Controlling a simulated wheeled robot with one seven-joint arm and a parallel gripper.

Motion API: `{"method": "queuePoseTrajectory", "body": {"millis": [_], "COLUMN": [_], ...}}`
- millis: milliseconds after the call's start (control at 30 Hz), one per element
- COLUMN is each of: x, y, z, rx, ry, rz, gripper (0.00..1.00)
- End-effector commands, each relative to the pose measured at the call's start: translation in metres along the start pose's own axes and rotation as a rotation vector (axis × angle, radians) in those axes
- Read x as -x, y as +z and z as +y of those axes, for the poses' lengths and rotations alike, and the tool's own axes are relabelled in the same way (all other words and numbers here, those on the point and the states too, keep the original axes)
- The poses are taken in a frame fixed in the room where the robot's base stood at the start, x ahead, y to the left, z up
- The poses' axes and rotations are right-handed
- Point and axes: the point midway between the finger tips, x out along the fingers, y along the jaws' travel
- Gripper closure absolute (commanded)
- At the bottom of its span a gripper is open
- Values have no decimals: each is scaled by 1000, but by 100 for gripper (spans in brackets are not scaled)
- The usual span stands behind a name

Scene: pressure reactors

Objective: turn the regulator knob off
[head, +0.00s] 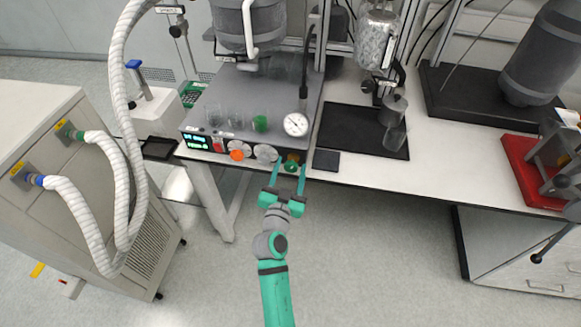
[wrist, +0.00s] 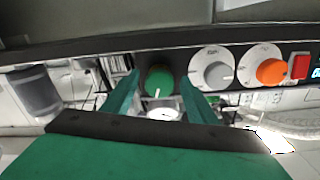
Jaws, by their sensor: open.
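A round green knob (head: 291,167) sits at the right end of the reactor's front panel, and it also shows in the wrist view (wrist: 159,81). A light mark shows on its lower face. My gripper (head: 289,170) is open, with one finger on each side of the green knob in both views. I cannot tell whether the fingers touch it. A grey knob (wrist: 216,73) and an orange knob (wrist: 271,71) are beside it on the same panel. No readable label shows which knob is the regulator.
A red switch (wrist: 299,66) and a lit display (head: 196,142) are farther along the panel. A pressure gauge (head: 296,124) stands above the knobs. A dark pad (head: 326,160) lies on the bench to the right. The floor in front is clear.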

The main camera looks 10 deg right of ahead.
Motion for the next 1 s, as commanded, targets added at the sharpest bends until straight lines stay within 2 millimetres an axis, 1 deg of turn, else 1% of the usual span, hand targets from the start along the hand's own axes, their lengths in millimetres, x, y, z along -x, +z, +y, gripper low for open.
{"method": "queuePoseTrajectory", "body": {"millis": [33,133,400,433,467,500,567,600,867,1000], "x": [-4,-7,-8,-8,-8,-8,-8,-8,-8,-8], "y": [0,0,0,0,0,0,0,0,0,0], "z": [0,0,0,0,0,0,0,0,0,0], "rx": [-1,-1,-1,-1,0,0,0,0,17,62], "ry": [1,1,1,1,1,1,1,1,1,0], "rz": [0,0,-1,-1,-1,0,0,0,-1,-1], "gripper": [47,47,47,52,59,69,83,89,88,88]}}
